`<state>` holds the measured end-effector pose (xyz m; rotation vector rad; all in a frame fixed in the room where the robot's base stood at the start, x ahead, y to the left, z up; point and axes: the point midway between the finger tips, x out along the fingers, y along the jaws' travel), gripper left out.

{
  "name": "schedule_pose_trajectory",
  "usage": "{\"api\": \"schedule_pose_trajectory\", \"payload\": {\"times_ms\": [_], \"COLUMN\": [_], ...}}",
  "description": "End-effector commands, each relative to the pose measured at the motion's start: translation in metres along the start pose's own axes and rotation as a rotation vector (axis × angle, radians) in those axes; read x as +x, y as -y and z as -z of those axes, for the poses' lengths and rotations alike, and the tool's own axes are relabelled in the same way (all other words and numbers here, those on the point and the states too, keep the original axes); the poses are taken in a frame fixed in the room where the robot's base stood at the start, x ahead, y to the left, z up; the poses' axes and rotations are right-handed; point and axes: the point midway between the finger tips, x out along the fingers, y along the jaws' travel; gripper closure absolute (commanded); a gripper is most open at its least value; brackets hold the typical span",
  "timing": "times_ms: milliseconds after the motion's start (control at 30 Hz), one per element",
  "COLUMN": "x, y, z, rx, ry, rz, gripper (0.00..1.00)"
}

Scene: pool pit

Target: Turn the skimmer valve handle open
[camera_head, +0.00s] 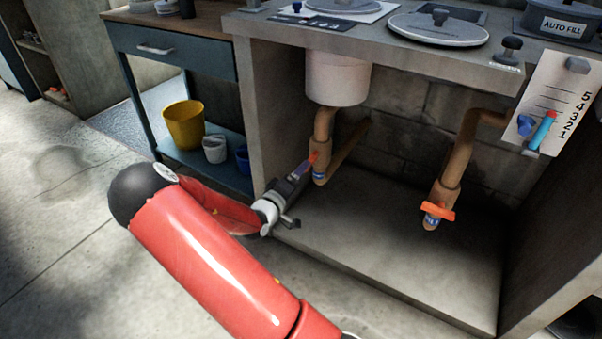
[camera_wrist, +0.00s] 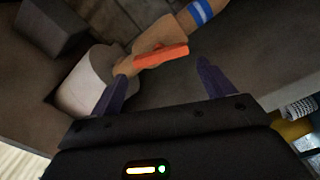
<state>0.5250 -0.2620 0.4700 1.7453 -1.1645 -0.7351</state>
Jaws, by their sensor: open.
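The left valve, with its orange handle (camera_head: 312,158), sits on the tan pipe (camera_head: 322,125) under a white canister (camera_head: 336,80). A small blue and white band is on the pipe below the handle. My gripper (camera_head: 300,172) is open and close to this handle, coming from the left. In the wrist view the orange handle (camera_wrist: 162,56) lies ahead, between the two dark fingertips (camera_wrist: 164,66). I cannot tell whether a finger touches it. A second orange handle (camera_head: 438,211) is on the right pipe, clear of my gripper. No label shows which valve is the skimmer's.
The concrete bay has a side wall on the left (camera_head: 268,110) and a floor slab (camera_head: 380,240). A counter (camera_head: 370,45) hangs above. A numbered board (camera_head: 562,100) is at the right. Yellow (camera_head: 184,125) and white (camera_head: 215,149) buckets stand on a low shelf at left.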

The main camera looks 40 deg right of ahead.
Motion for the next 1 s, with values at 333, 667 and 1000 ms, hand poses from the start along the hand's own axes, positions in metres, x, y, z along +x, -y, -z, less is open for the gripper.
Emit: {"api": "schedule_pose_trajectory", "payload": {"times_ms": [333, 667, 1000], "x": [0.003, 0.007, 0.052], "y": [0.005, -0.004, -0.006], "z": [0.001, 0.001, 0.0], "rx": [0.93, 1.489, 1.508], "ry": [-0.003, 0.0, -0.001], "rz": [-0.001, -0.002, -0.005], "gripper": [0.57, 0.57, 0.57]}}
